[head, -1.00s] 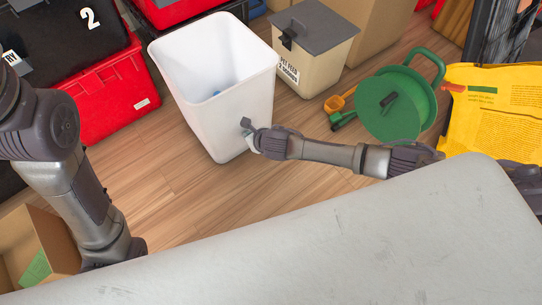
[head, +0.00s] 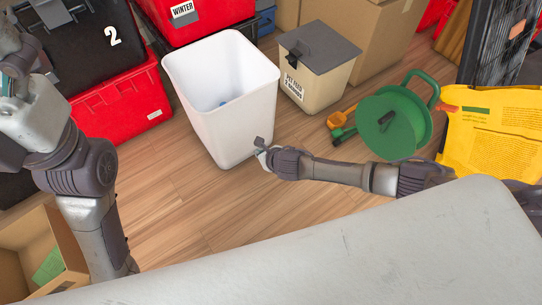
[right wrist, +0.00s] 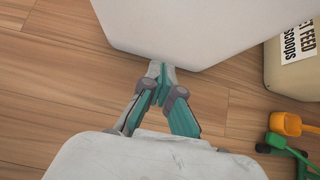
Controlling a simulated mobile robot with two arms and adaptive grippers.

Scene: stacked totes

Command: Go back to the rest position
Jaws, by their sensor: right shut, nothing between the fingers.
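My right gripper (head: 262,155) is at the front right lower side of a white bin (head: 240,125) in the head view. In the right wrist view its fingers (right wrist: 160,72) are shut with nothing between them, close by the white bin's wall (right wrist: 200,25). I cannot tell whether they touch it. Something blue lies inside the white bin, mostly hidden.
Red totes with black lids (head: 120,100) stand at the left. A pet feed box (head: 315,75), a green reel (head: 392,125), an orange scoop (head: 336,120) and a yellow bag (head: 490,135) stand at the right. An open cardboard box (head: 30,240) is at lower left. Wood floor (head: 190,215) is clear between.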

